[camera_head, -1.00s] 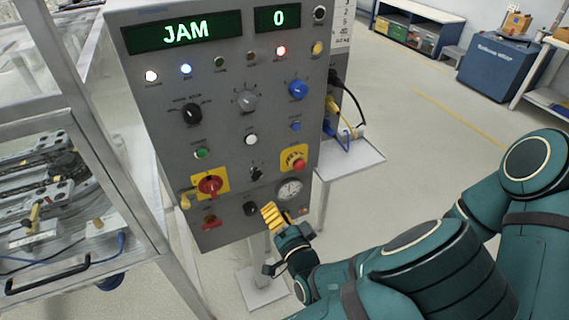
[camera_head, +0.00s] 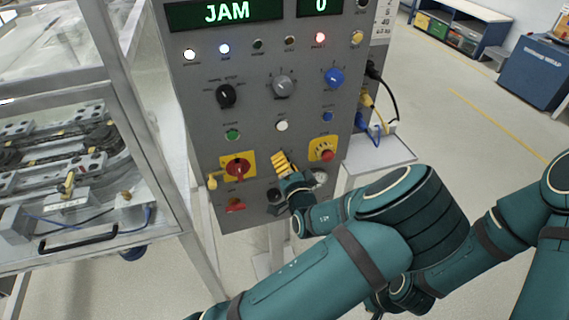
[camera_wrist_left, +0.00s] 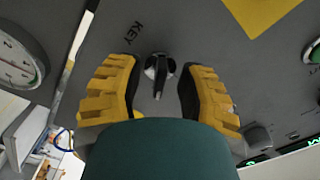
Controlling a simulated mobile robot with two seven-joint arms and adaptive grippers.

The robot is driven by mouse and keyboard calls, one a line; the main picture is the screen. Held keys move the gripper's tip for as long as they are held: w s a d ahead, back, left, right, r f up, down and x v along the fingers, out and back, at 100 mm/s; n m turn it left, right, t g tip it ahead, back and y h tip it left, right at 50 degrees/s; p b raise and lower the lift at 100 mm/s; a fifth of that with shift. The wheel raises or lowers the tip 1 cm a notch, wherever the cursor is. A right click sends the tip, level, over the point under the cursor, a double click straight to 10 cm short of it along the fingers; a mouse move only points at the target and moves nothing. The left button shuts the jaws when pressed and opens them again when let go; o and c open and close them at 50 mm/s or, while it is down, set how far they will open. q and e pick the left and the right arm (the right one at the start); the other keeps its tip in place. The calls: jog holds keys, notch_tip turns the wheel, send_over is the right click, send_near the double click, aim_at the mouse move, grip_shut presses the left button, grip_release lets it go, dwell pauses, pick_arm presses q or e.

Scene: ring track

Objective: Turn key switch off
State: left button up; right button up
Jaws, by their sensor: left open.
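The key switch (camera_wrist_left: 160,68) is a small round metal switch with a dark key bar, on the grey panel beside the word KEY in the left wrist view. My left gripper (camera_wrist_left: 156,86) has two yellow ribbed fingers, apart, one on each side of the key switch with visible gaps. It holds nothing. In the head view my left gripper (camera_head: 284,164) is at the lower part of the control panel (camera_head: 255,130) and hides the key switch. My right gripper is not in view.
A red rotary switch (camera_head: 238,168) on a yellow plate is left of my gripper, and a red emergency stop button (camera_head: 327,155) is to the right. A gauge (camera_head: 319,178) is close to the gripper. The panel display (camera_head: 227,12) reads JAM.

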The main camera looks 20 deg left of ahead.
pick_arm(q)
jog(key=shift+w+a, duration=0.15)
grip_shut()
jog(key=shift+n, duration=0.3)
jog(key=n+b, duration=0.3)
jog(key=n, duration=0.2)
jog(key=shift+f+n+b, duration=0.15)
jog(key=shift+n+b, duration=0.15)
jog(key=n+b, duration=0.4)
jog(key=n, duration=0.1)
jog(key=shift+n, duration=0.4)
dwell(0.4)
